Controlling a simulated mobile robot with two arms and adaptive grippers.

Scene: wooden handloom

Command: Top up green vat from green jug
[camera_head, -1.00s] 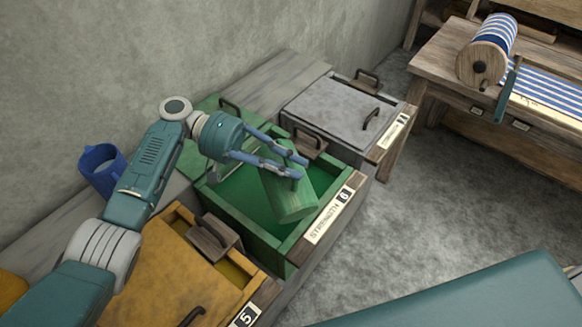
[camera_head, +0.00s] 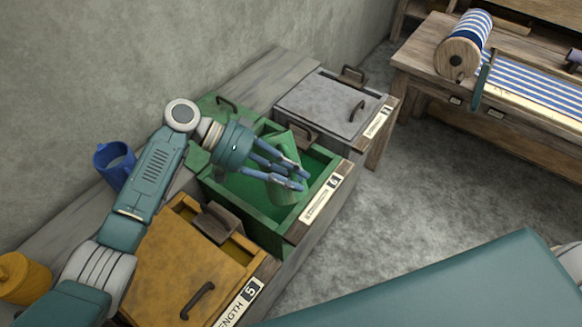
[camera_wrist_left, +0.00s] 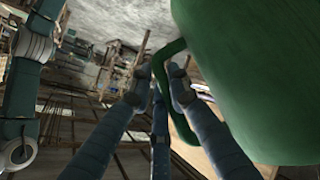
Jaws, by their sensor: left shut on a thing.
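The green jug (camera_head: 284,148) is over the open green vat (camera_head: 258,229), tilted and partly hidden behind my fingers. My left gripper (camera_head: 299,181) is shut on the jug's handle. In the left wrist view the handle (camera_wrist_left: 180,118) passes between the fingers, and the jug's body (camera_wrist_left: 256,75) fills the right side. The vat has green inside, a wooden block on its far rim and a label reading 6. No stream from the jug can be made out. My right gripper is not in view.
A yellow vat (camera_head: 177,262) labelled 5 stands nearer, and a closed grey vat (camera_head: 325,103) farther off. A blue jug (camera_head: 113,165) and a yellow jug (camera_head: 22,280) stand at the left by the wall. A loom (camera_head: 458,58) is at the upper right. The floor between is clear.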

